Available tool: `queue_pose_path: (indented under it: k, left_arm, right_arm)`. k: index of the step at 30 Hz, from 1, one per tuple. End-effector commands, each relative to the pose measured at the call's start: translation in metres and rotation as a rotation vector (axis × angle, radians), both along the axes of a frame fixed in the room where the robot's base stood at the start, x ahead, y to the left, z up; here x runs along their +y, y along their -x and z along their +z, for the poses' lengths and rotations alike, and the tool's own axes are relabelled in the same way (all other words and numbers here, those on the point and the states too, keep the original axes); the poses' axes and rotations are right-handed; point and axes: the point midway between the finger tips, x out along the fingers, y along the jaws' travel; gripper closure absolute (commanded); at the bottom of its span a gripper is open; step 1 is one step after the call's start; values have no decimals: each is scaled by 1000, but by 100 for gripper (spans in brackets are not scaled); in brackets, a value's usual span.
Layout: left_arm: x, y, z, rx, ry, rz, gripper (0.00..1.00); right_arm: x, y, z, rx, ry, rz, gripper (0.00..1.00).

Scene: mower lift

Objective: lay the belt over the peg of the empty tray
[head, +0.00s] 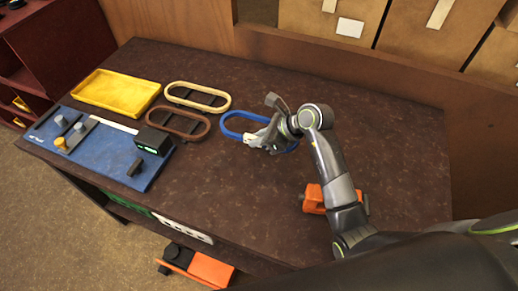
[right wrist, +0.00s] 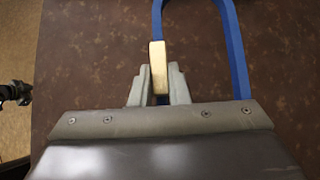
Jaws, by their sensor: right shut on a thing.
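A blue loop belt (head: 232,116) lies flat on the dark table, right of the other belts; it also shows in the right wrist view (right wrist: 236,50). My right gripper (head: 268,139) is at the belt's lower side. In the right wrist view my right gripper (right wrist: 160,97) is shut on the belt's near strand, where a small tan block (right wrist: 158,66) sits between the fingertips. A cream belt (head: 198,87) and a brown belt (head: 163,111) each lie around a dark piece. A yellow tray (head: 117,90) stands empty at the far left. My left gripper is not in view.
A blue board (head: 95,160) with knobs and a black box with a green display (head: 153,141) lies at the table's left. An orange tool (head: 316,197) is by my right forearm. Another orange item (head: 208,268) is below the front edge. The table's middle front is clear.

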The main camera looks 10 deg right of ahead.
Motion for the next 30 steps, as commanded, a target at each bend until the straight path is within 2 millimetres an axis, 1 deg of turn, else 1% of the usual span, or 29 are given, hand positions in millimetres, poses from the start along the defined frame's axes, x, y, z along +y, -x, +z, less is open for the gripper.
queue_pose_path:
  k: [1,3,8,11,14,17,21,24,30]
  left_arm:
    - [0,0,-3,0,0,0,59]
    - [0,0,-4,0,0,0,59]
    - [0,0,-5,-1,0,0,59]
    - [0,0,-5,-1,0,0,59]
    - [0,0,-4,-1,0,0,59]
    - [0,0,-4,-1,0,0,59]
    - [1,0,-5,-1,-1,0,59]
    - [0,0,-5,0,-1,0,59]
    - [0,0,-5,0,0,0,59]
  right_arm:
    - [0,-1,8,-6,1,1,100]
    - [0,-1,15,-4,0,1,100]
    - [-1,0,24,-1,1,-1,100]
    - [-8,2,29,-3,3,-10,100]
    - [-21,7,38,-4,6,-28,100]
    - [-39,17,54,-6,8,-47,100]
    - [-60,38,77,-6,9,-64,100]
    - [-71,56,92,-5,10,-64,100]
    - [-83,92,115,-2,8,-49,100]
